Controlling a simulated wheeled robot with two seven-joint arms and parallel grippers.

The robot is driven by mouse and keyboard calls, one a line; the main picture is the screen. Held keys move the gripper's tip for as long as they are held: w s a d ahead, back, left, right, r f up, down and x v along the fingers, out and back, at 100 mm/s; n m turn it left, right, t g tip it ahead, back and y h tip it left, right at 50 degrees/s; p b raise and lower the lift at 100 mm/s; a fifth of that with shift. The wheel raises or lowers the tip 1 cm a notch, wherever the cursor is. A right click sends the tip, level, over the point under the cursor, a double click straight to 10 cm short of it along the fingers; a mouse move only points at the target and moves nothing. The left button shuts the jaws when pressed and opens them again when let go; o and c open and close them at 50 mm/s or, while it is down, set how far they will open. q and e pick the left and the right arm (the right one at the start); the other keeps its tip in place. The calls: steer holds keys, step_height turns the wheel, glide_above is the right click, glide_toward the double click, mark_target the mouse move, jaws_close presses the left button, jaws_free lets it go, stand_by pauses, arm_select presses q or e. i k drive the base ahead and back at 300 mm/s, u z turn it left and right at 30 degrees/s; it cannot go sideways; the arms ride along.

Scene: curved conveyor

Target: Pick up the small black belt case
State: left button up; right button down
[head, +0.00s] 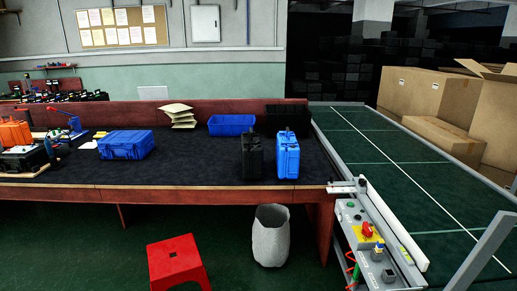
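A black case (252,156) stands upright near the right end of the dark-topped workbench (200,167). A blue case (287,157) stands upright close to its right side. Another black case (27,160) lies at the bench's left end, partly covered by other items. I cannot tell from this view which black case is the belt case. Neither of my grippers shows in the head view.
A larger blue case (126,145), stacked envelopes (178,116), a blue bin (231,125) and a black bin (287,117) sit on the bench. A green conveyor (400,180) with a control panel (370,240) runs at right. A red stool (178,262) and grey basket (271,237) stand in front.

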mark_target(251, 150)
steer(key=i, duration=2.45)
steer(key=z, duration=0.7)
steer(key=i, duration=0.65)
steer(key=u, duration=1.1)
